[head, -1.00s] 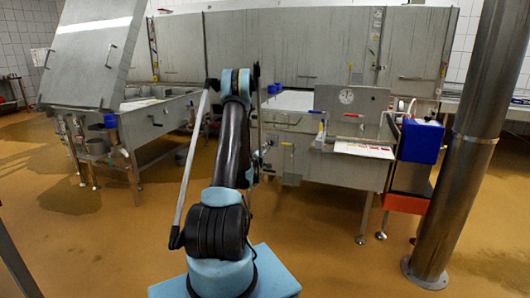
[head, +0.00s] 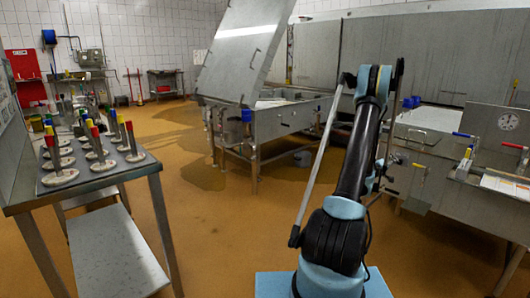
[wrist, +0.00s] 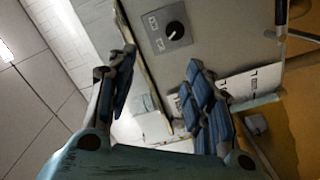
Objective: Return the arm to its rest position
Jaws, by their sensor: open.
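My arm stands upright in the head view, its blue and black links rising over the brown floor. My gripper is hidden behind the arm's upper links there. In the wrist view my gripper (wrist: 160,100) shows two blue-padded fingers spread wide apart, with nothing between them. Beyond the fingers is a grey panel with a round dial knob (wrist: 175,32), and neither finger clearly touches it.
At left stands a metal table (head: 130,170) with several coloured-handled moulds (head: 95,150). A steel vat with a raised lid (head: 240,60) is in the middle. A steel machine with a gauge (head: 508,120) is at right. The floor (head: 215,220) between is clear.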

